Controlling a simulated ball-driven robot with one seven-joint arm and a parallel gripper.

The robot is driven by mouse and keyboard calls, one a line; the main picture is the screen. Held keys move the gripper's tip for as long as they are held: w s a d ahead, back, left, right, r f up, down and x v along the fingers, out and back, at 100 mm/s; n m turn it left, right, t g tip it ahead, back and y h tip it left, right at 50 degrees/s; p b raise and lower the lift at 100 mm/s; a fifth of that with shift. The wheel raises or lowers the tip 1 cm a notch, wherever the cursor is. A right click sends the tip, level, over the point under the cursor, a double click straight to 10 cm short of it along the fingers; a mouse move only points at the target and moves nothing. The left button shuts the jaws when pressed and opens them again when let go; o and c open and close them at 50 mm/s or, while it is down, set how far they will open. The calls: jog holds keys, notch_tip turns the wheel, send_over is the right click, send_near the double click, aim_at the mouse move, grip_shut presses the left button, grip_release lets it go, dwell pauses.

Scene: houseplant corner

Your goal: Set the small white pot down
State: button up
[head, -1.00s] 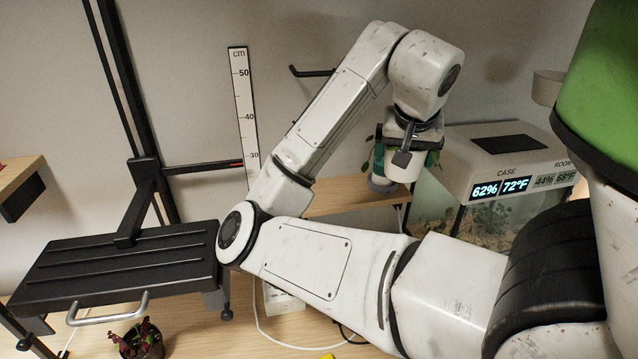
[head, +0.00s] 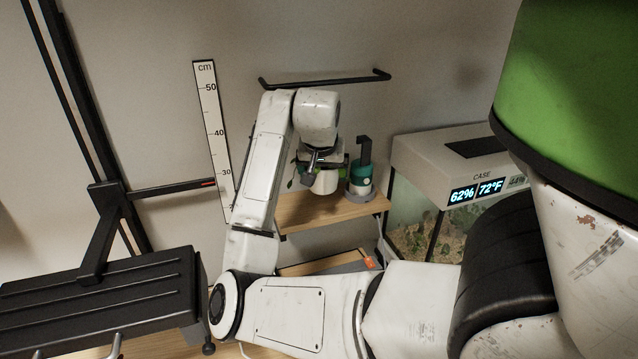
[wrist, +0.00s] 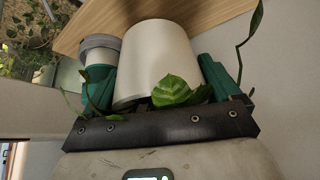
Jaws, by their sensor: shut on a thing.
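The small white pot (head: 326,183) is held in my gripper (head: 320,163), over the left part of the small wooden shelf (head: 330,212). It looks about upright; I cannot tell whether its base touches the shelf. In the wrist view the white pot (wrist: 155,62) fills the middle, between the green fingers of my gripper (wrist: 158,75). Green leaves show at its rim. The wooden shelf (wrist: 215,15) lies beyond its base. My wrist hides part of the pot in the head view.
A teal-and-white device (head: 361,183) with a grey base stands on the shelf just right of the pot. A glass case (head: 440,175) is farther right. A black wall bar (head: 330,82) is above, and a centimetre ruler (head: 212,130) is at left. The shelf's front is bare.

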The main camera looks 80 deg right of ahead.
aim_at(319, 183)
jog(key=shift+w+d+f, duration=0.25)
jog(key=shift+w+f, duration=0.1)
jog(key=shift+f, duration=0.1)
jog(key=f, duration=0.1)
jog(key=f+p, duration=0.1)
jog(key=f, duration=0.1)
jog(key=shift+w+d, duration=0.15)
jog(key=shift+w, duration=0.1)
jog(key=shift+f, duration=0.35)
jog(key=shift+f, duration=0.1)
jog(key=o, duration=1)
jog(key=shift+f, duration=0.1)
jog(key=shift+r+p, duration=0.3)
jog(key=shift+r, duration=0.1)
jog(key=p+v, duration=0.2)
jog(key=v, duration=0.9)
jog(key=shift+a+r, duration=0.25)
